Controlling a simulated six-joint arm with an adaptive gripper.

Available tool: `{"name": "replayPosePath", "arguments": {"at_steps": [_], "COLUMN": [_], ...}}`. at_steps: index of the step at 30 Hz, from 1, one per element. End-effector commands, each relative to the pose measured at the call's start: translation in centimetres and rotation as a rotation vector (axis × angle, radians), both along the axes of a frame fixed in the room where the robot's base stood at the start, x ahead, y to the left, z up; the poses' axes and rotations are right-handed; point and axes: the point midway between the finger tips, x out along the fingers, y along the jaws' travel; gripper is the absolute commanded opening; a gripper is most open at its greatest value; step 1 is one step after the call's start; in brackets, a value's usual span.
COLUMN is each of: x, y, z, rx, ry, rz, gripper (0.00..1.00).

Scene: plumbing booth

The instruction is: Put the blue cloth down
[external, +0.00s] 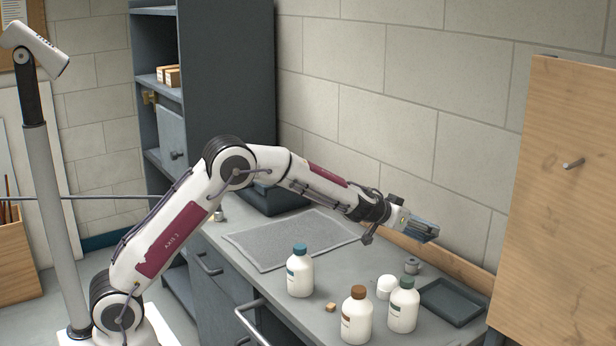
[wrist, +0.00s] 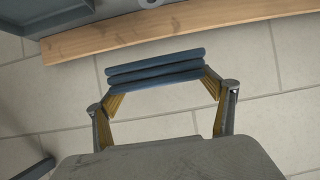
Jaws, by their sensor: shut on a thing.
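The blue cloth (wrist: 155,69) is folded into a few flat layers. My gripper (wrist: 160,92) is shut on it, with a yellow-padded finger at each end of the cloth in the wrist view. In the external view my gripper (external: 408,219) is out over the far side of the grey workbench, near the block wall. The cloth (external: 425,232) shows at its tip as a small dark blue shape, held in the air above the bench. Part of it is hidden by the fingers.
A dark tray (external: 455,301) lies at the bench's right end, beside a small metal part (external: 412,265) and a white jar (external: 386,287). Blue-capped (external: 300,274), brown-capped (external: 357,318) and green-capped (external: 403,309) bottles stand nearer. A grey mat (external: 285,241) lies bare. A wooden panel (external: 555,200) with a peg stands right.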

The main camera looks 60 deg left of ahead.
Motion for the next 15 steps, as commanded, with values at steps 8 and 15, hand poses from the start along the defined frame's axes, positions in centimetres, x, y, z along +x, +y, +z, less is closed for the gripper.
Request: {"name": "replayPosePath", "arguments": {"at_steps": [8,15], "x": [-0.3,-1.2], "y": [-0.9,-0.7], "z": [1.0,1.8], "rx": [-0.001,0.000], "ry": [-0.001,0.001], "rz": [0.056,0.186], "gripper": [0.61,0.61]}}
